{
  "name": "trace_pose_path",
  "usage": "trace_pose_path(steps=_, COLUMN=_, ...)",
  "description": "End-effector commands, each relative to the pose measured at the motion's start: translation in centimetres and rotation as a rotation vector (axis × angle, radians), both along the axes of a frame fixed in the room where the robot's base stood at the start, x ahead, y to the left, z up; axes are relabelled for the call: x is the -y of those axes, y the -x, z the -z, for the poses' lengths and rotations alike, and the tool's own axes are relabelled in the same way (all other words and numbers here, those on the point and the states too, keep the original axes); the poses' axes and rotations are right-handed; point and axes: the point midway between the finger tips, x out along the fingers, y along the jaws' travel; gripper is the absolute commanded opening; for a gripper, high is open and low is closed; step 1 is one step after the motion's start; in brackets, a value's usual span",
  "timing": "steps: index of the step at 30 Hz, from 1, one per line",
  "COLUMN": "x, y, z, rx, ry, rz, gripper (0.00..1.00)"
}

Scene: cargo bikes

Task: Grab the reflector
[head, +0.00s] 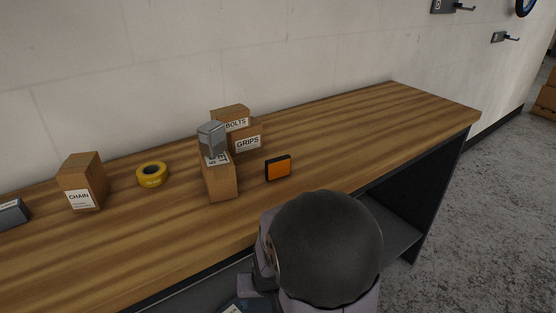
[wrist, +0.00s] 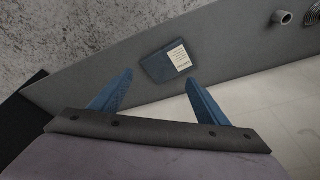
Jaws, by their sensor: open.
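The reflector (head: 278,168) is a small orange panel in a dark frame, standing upright on the wooden workbench (head: 360,130) in the head view. It is right of the box at the front of the box group and does not show in the wrist view. My gripper (wrist: 158,92) shows in the wrist view as two blue fingers spread apart with nothing between them. In the head view my arm is in front of the bench, low and right of the reflector; its fingers cannot be made out there.
A GRIPS box (head: 247,144), a BOLTS box (head: 231,115) and a front box (head: 220,182) with a grey block (head: 211,138) stand left of the reflector. Yellow tape (head: 152,175) and a CHAIN box (head: 84,182) are farther left. The bench's right end is clear. A dark blue labelled item (wrist: 162,64) lies on a grey surface.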

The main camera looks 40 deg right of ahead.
Motion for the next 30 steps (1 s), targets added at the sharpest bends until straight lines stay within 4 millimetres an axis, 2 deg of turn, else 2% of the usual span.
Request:
trace_pose_path(steps=1, x=2.2, y=-0.4, z=-1.5, rx=0.042, ry=0.009, rz=0.096, gripper=0.69)
trace_pose_path(steps=5, x=7.9, y=-1.6, z=-3.6, rx=0.193, ry=0.029, rz=0.339, gripper=0.69)
trace_pose_path(steps=9, x=14.5, y=-1.6, z=-6.5, rx=0.391, ry=0.034, rz=0.612, gripper=0.69)
trace_pose_path(steps=14, x=21.1, y=0.0, z=-10.5, rx=0.638, ry=0.013, rz=0.892, gripper=0.69)
trace_pose_path(steps=18, x=25.8, y=2.8, z=-14.5, rx=0.867, ry=-0.027, rz=1.108, gripper=0.69)
trace_pose_path(steps=24, x=30.5, y=7.9, z=-20.3, rx=1.205, ry=-0.107, rz=1.349, gripper=0.69)
trace_pose_path(steps=28, x=32.1, y=11.3, z=-23.8, rx=1.402, ry=-0.162, rz=1.45, gripper=0.69)
trace_pose_path(steps=30, x=32.1, y=12.3, z=-26.0, rx=1.485, ry=-0.196, rz=1.45, gripper=0.69)
